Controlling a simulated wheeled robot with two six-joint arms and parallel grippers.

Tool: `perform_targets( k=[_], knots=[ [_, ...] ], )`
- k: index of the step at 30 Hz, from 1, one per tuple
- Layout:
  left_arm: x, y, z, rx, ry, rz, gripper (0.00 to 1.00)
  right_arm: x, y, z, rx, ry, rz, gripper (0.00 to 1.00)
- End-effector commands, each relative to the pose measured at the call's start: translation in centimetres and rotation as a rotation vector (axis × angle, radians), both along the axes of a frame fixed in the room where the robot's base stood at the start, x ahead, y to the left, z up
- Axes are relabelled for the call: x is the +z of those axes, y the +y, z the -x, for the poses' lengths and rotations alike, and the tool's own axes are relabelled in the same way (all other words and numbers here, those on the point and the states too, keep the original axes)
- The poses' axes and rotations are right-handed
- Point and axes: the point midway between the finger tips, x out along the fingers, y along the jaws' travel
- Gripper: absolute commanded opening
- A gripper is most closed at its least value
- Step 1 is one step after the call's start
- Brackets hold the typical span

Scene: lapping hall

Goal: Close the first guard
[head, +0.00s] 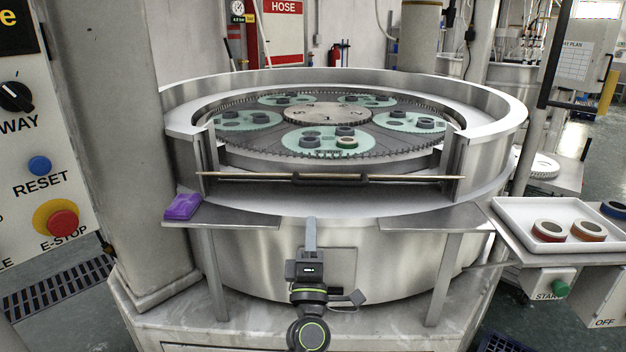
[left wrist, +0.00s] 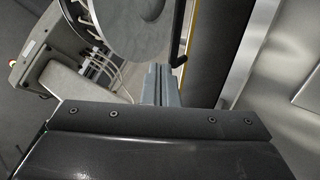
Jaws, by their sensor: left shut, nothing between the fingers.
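The guard (head: 420,178) at the front opening of the round lapping machine shows as a thin, pale brown edge running between two steel posts. A black bar handle (head: 330,180) is fixed at its middle. My left gripper (head: 311,222) is shut and empty, in front of the machine and below the handle, apart from it in the picture. In the left wrist view the shut fingertips (left wrist: 160,72) show near a black handle (left wrist: 178,40) and a yellow edge (left wrist: 192,30); I cannot tell whether they touch. My right gripper is not in view.
The machine's plate carries several green carriers (head: 325,140) with dark rings. A purple cloth-like item (head: 183,206) lies on the left ledge. A white tray (head: 510,210) with rings stands at right, above a green START button (head: 560,289). A red E-stop (head: 62,223) is at left.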

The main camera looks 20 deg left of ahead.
Motion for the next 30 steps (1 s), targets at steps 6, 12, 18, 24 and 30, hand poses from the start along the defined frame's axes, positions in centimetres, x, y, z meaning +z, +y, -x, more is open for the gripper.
perform_targets(
  k=[6, 12, 18, 24, 30],
  knots=[
    [2.8, 1.0, -2.8, -0.001, -0.004, -0.002, 0.00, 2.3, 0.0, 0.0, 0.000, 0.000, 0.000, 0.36],
    [5.1, 2.4, -6.2, -0.002, -0.004, 0.001, 0.00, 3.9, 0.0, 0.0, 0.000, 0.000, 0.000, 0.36],
    [6.8, 3.5, -9.0, -0.001, -0.003, 0.004, 0.00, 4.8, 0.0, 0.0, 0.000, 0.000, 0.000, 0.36],
    [7.6, 4.0, -10.3, -0.002, -0.003, 0.004, 0.00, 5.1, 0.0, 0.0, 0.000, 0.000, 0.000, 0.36],
    [7.6, 4.1, -10.6, -0.002, -0.002, 0.006, 0.00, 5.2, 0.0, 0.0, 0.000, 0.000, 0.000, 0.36]
  ],
)
